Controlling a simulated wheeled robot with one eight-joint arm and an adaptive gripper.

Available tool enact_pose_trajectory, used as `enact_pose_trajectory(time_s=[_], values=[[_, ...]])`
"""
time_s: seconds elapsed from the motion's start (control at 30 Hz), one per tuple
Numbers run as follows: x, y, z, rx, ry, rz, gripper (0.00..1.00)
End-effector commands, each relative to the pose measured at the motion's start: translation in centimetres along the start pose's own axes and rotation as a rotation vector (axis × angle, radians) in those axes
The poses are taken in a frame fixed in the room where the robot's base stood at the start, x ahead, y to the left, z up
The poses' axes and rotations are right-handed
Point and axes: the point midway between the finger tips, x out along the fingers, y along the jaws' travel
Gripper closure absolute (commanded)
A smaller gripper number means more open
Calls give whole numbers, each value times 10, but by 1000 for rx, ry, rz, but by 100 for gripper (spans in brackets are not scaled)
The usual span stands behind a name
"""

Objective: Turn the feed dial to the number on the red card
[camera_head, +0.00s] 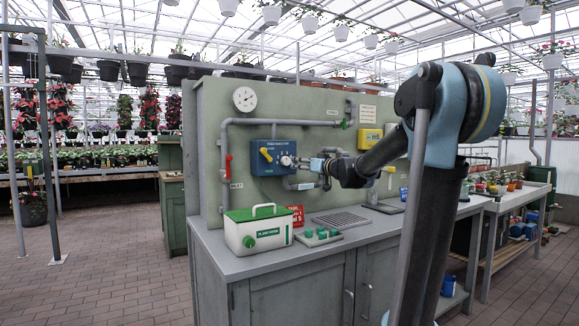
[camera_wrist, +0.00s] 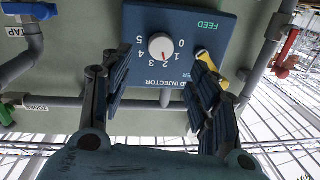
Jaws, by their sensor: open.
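In the head view my gripper (camera_head: 313,163) is at the box's right side. A red card (camera_head: 298,214) stands behind the green-and-white box, partly hidden; its print is too small to read surely.
A yellow lever (camera_wrist: 207,60) sits on the injector box beside the right finger. Grey pipes (camera_head: 222,150) and a red-handled valve (camera_head: 228,166) are on the panel. The green-and-white box (camera_head: 258,231) and a green-knobbed block (camera_head: 318,237) stand on the counter (camera_head: 230,268).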

Motion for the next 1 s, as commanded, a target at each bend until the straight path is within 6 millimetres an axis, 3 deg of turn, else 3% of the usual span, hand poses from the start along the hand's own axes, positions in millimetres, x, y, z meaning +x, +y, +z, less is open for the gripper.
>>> enact_pose_trajectory(time_s=[0.4, 0.6, 1.0], values=[[65, -1, 0, 0, -1, -3, 45], [87, -1, 0, 0, 0, -1, 45], [98, -1, 0, 0, -1, -2, 45]])
